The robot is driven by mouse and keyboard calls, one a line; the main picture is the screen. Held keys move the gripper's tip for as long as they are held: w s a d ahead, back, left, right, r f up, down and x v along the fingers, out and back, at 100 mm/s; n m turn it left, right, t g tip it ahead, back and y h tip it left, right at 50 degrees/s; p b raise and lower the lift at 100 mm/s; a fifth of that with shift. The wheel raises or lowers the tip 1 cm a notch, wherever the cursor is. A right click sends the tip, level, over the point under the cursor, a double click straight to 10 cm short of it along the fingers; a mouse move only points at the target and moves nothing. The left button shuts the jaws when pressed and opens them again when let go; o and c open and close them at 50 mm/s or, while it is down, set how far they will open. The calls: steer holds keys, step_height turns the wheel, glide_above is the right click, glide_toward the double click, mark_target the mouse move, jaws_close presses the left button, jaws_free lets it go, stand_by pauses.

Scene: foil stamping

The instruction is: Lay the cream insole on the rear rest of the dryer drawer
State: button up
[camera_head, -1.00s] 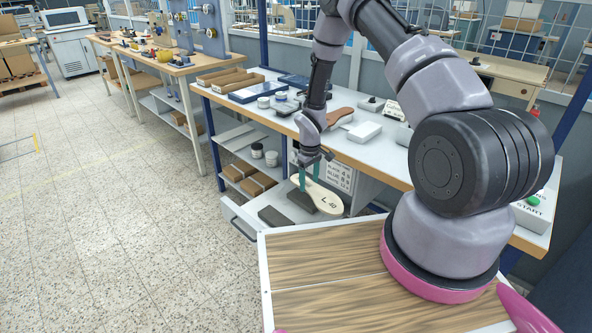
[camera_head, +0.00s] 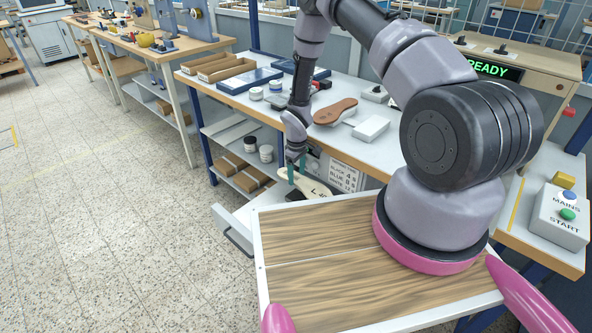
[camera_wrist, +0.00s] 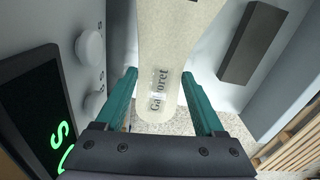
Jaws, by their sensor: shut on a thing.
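A dark block-like rest (camera_wrist: 253,42) lies on the pale drawer floor to the right of the insole. In the head view a dark piece (camera_head: 296,194) shows beside the insole. Whether the insole touches a rest cannot be told.
A dark panel with green digits (camera_wrist: 58,130) and white knobs (camera_wrist: 90,47) stands close left in the wrist view. My wood-topped deck fills the front. The bench above the drawer holds a brown insole (camera_head: 336,111) and a white block (camera_head: 371,129).

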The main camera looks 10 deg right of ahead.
glide_above(297, 195)
step_height(297, 195, down, 5)
steer(key=shift+w+f, duration=0.15)
steer(key=shift+f, duration=0.4)
steer(key=shift+f, duration=0.7)
stand_by(2.9)
steer(key=o, duration=1.6)
steer(key=shift+c, duration=0.2)
step_height(297, 195, up, 11)
steer(key=shift+f, duration=0.15)
steer(key=shift+s, duration=0.2)
